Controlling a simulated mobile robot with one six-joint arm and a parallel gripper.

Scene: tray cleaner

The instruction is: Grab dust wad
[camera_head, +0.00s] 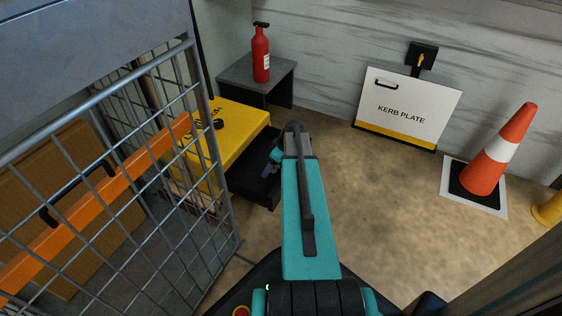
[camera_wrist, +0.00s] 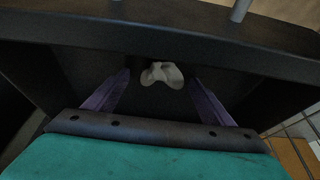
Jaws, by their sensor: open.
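The dust wad (camera_wrist: 161,74) is a small pale grey lump in the wrist view, lying in a dark tray (camera_wrist: 75,70). My gripper (camera_wrist: 160,84) has its two purple fingers spread wide, one on each side of the wad, with a gap on both sides. I cannot tell how far above the tray floor the fingertips are. In the head view the black tray (camera_head: 262,193) juts out under a yellow-topped unit (camera_head: 236,128). My gripper also shows there at the tray (camera_head: 270,165), partly hidden by my arm. The wad does not show in the head view.
A wire cage (camera_head: 185,150) with an orange bar stands close on the left. A red extinguisher (camera_head: 261,55) stands on a grey stand (camera_head: 242,73) behind. A kerb plate sign (camera_head: 405,108) and a traffic cone (camera_head: 497,150) are at the right. The floor between is clear.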

